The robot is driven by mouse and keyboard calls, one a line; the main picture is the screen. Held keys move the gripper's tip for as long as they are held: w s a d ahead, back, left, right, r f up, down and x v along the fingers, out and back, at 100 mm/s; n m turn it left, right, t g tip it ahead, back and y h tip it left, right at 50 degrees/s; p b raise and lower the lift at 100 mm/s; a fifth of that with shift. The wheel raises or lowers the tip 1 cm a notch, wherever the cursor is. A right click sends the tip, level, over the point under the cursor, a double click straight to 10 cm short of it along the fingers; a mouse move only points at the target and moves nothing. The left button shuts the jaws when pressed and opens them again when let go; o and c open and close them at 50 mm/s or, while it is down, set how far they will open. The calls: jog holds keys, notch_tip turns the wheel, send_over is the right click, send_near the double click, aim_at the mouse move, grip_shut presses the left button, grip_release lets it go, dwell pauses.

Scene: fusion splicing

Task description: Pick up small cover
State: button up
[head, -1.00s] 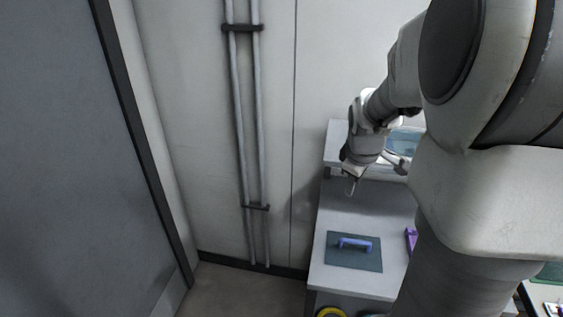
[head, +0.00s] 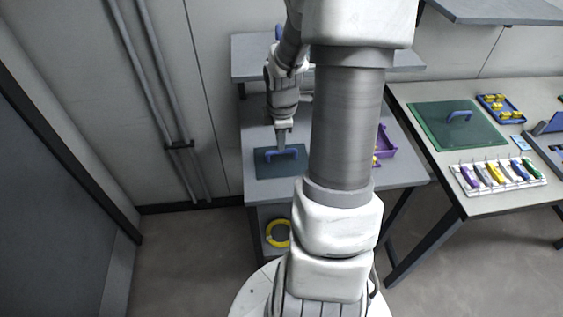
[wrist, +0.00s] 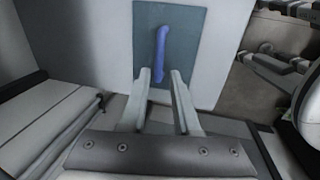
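The small cover is a flat dark teal plate (head: 264,170) with a blue handle (head: 292,152) on top, lying on the grey table at the left. In the wrist view the plate (wrist: 196,30) lies ahead of my gripper, and its blue handle (wrist: 160,48) runs lengthwise. My gripper (head: 281,143) is over the plate, close to the handle. In the wrist view my gripper (wrist: 160,74) has its two fingers apart, with the handle's near end lined up between them. Gaps show on both sides of the handle. I cannot tell how far the fingertips are above it.
A purple tray (head: 387,145) stands on the same table, partly behind my arm. A raised shelf (head: 250,58) spans the table's back. The right table (head: 420,98) holds a larger green plate (head: 440,122) with a blue handle, and several coloured pieces. A yellow ring (head: 278,233) lies below.

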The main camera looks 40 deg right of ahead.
aim_at(277, 152)
jog(key=shift+w+d+f, duration=0.1)
jog(key=shift+w+f, duration=0.1)
jog(key=shift+f, duration=0.8)
jog(key=f+b, duration=0.1)
jog(key=f, duration=0.1)
jog(key=w+f+b, duration=0.1)
jog(key=f, duration=0.1)
jog(key=shift+f, duration=0.1)
jog(key=shift+w+f, duration=0.15)
jog(key=shift+f, duration=0.25)
jog(key=shift+r, duration=0.1)
jog(key=shift+c, duration=0.3)
grip_shut()
